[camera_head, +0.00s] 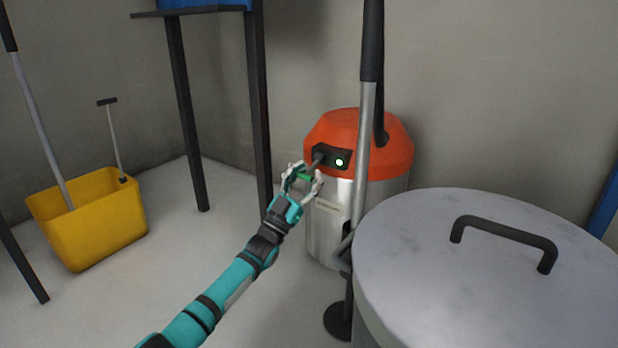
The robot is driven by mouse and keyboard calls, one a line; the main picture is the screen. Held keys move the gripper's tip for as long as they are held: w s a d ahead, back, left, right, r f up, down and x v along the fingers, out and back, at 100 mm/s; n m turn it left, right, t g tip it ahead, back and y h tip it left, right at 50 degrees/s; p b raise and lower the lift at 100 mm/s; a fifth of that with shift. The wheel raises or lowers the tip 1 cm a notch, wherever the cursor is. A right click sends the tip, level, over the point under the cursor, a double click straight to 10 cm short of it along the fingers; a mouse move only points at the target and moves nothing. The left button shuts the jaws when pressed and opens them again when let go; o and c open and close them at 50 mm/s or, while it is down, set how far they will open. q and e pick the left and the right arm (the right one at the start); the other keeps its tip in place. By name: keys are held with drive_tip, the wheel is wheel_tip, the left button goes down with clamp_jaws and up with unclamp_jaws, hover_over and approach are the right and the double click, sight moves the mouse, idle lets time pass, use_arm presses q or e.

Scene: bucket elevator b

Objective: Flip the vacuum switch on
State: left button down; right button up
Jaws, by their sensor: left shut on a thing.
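The vacuum (360,135) stands against the back wall, with an orange-red lid on a shiny metal drum. A dark panel (331,153) on its lid carries a round light that glows whitish green. The vacuum switch (317,160) is a short grey lever on the left of this panel, slanting down to the left. My left gripper (304,179) is at the lower end of the lever, with its fingers shut on it. A small green part shows between the fingers; I cannot tell what it belongs to. My right gripper is not in view.
A large grey drum (430,235) with a black handle (503,238) fills the lower right. An upright pole (370,110) stands in front of the vacuum. A yellow bucket (100,220) with handles stands at left, near dark table legs. Floor between is clear.

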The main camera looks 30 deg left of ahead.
use_arm(q)
drive_tip(key=shift+s+a+f, duration=0.1)
drive_tip(key=shift+f, duration=0.1)
drive_tip(key=c, duration=1.1)
unclamp_jaws()
drive_tip(key=shift+s, duration=0.1)
drive_tip(key=o, duration=0.5)
drive_tip(key=shift+s+a, duration=0.1)
drive_tip(key=shift+a, duration=0.15)
drive_tip(key=shift+c, duration=0.2)
drive_tip(key=shift+o, duration=0.4)
drive_tip(key=shift+r, duration=0.1)
drive_tip(key=shift+d, duration=0.15)
drive_tip(key=shift+s+f, duration=0.1)
drive_tip(key=shift+f, duration=0.15)
drive_tip(key=v, duration=1.1)
drive_tip(key=shift+s, duration=0.2)
drive_tip(key=shift+f, duration=0.15)
